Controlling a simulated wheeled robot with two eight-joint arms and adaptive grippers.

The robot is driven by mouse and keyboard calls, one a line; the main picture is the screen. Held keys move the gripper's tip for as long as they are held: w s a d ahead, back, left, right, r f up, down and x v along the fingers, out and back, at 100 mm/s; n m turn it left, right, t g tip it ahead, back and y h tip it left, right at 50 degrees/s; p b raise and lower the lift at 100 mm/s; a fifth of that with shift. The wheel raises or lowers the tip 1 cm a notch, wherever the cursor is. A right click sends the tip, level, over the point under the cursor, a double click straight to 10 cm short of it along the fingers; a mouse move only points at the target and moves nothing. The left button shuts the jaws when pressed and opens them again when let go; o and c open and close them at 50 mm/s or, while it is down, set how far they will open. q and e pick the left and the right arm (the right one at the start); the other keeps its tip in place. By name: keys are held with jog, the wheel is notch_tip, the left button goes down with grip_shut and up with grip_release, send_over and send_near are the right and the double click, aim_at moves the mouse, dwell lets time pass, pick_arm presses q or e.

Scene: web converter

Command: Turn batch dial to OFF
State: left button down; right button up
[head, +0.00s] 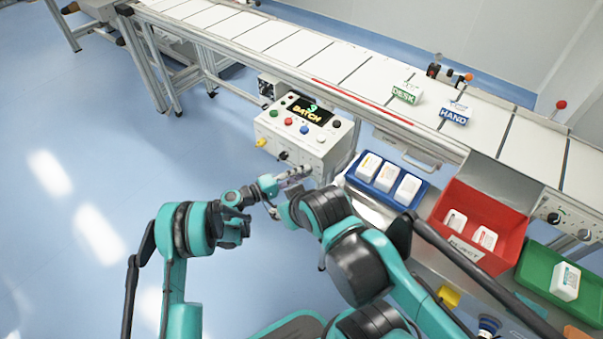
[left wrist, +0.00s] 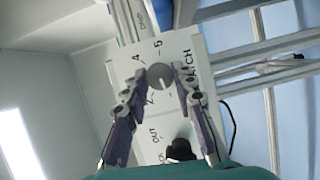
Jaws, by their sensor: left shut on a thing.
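The white control box (head: 299,135) stands beside the conveyor, with a display that shows a green 3 over the word BATCH. In the left wrist view the round grey batch dial (left wrist: 160,76) sits on its white panel (left wrist: 122,68), with 4, 5 and 2 printed around it. My left gripper (head: 300,174) is at the box's lower front; in the left wrist view its two fingers (left wrist: 160,84) are closed on both sides of the dial. A light mark shows on the dial's face. I cannot read an OFF label. My right arm is folded in the foreground, and its gripper cannot be made out.
A black knob (left wrist: 181,150) sits near the dial, beside the word OUT. A blue tray (head: 419,202) with white packs, a red reject bin (head: 507,213) and a green tray (head: 536,268) stand right of the box. The conveyor (head: 372,78) runs behind. Open floor lies left.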

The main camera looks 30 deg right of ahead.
pick_arm(q)
jog(key=c, duration=1.2)
grip_release()
jog(key=a, duration=1.2)
jog(key=shift+r, duration=0.15)
